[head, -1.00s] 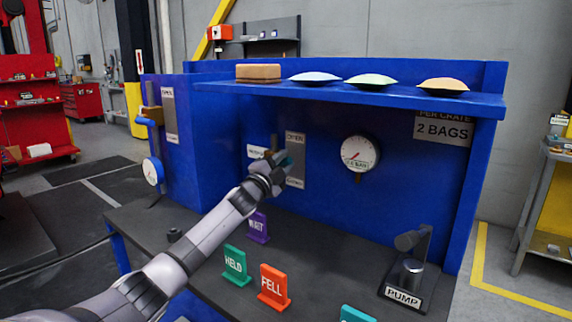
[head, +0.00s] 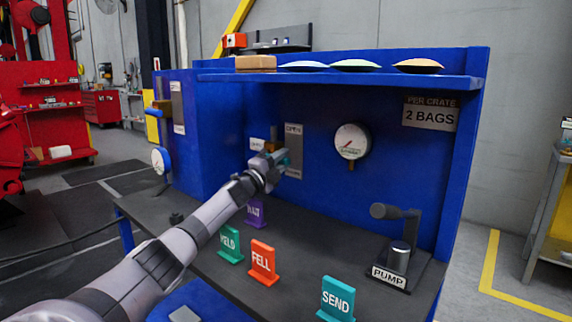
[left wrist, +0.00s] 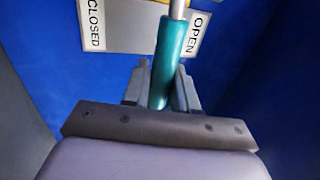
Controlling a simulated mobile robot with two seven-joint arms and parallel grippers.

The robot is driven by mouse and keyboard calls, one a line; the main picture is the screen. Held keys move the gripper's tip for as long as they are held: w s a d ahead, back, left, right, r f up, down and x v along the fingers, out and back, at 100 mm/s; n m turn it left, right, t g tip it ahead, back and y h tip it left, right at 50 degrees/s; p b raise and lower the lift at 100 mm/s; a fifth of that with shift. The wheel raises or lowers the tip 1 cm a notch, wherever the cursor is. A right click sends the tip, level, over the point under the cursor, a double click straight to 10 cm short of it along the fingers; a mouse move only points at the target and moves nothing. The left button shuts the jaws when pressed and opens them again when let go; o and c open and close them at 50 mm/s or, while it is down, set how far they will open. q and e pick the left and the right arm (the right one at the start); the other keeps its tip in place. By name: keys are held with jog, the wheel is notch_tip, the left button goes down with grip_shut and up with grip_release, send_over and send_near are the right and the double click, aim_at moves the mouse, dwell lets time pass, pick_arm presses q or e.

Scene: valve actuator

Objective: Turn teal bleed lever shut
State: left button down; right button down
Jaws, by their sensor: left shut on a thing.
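The teal bleed lever (left wrist: 173,60) has a teal grip on a thin metal rod. In the left wrist view it runs up between my fingers, leaning slightly right at its top. My left gripper (left wrist: 163,88) is shut on the teal grip. An OPEN label (left wrist: 199,33) is just right of the lever and a CLOSED label (left wrist: 95,22) is further left. In the head view, my left gripper (head: 277,156) is at the back panel beside the OPEN plate (head: 293,143) and hides most of the lever. My right gripper is not in view.
A white gauge (head: 351,141) is on the panel to the right. Signs reading FELL (head: 263,262) and SEND (head: 337,298) stand on the dark bench. A pump (head: 400,240) stands at the bench's right. A blue shelf (head: 340,77) with bags overhangs the panel.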

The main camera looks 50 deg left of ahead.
pick_arm(q)
jog(key=shift+f, duration=0.15)
jog(key=shift+m, duration=0.3)
jog(key=c, duration=1)
grip_release()
jog(key=shift+s, duration=0.2)
jog(key=s+d+b, duration=0.1)
jog(key=s+d, duration=0.1)
jog(key=s, duration=1.2)
jog(key=shift+s+f, duration=0.2)
jog(key=shift+f, duration=0.2)
